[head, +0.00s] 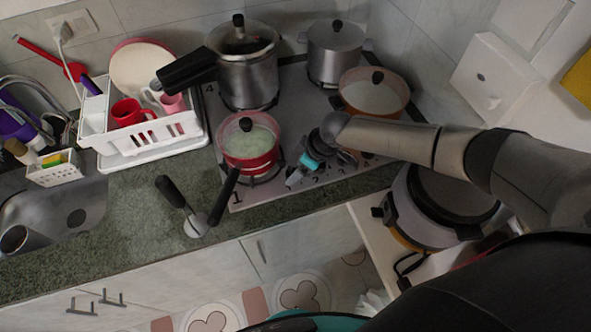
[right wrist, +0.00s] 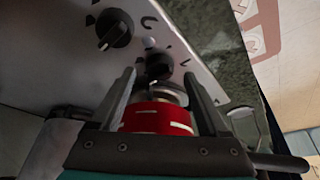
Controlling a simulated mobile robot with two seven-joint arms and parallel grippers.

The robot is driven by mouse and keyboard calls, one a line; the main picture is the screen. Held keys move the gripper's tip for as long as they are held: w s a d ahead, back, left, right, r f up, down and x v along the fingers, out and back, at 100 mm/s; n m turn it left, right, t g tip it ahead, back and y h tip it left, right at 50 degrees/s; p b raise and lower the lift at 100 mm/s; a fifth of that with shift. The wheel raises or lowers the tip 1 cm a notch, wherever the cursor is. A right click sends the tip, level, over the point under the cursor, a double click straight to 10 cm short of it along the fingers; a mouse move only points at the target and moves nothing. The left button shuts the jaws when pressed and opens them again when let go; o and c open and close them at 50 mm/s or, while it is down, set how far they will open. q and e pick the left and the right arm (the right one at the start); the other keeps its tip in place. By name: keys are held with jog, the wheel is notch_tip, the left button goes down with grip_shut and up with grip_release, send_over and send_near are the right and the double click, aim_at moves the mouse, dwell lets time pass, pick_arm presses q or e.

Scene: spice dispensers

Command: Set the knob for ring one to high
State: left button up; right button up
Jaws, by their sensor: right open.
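The stove (head: 292,85) has a printed 1 at its front left corner. A red pot (head: 262,152) with a lid stands on the front left ring. My right gripper (head: 293,178) is open over the front control strip, right of this pot. In the right wrist view two dark knobs show on the grey panel: a near knob (right wrist: 158,66) just beyond the gap between the open fingers (right wrist: 168,88), and a farther knob (right wrist: 113,28). No finger visibly grips a knob. A red piece with white marks sits between the fingers; I cannot tell what it is. My left gripper is out of view.
A steel pressure cooker (head: 247,70), a steel pot (head: 335,52) and an orange pan (head: 374,92) stand on the stove. The red pot's handle juts over the front edge. A dish rack (head: 150,145) stands left; some counter before it is clear.

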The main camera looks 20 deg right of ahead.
jog(key=shift+x, duration=0.9)
jog(key=shift+r, duration=0.1)
grip_shut()
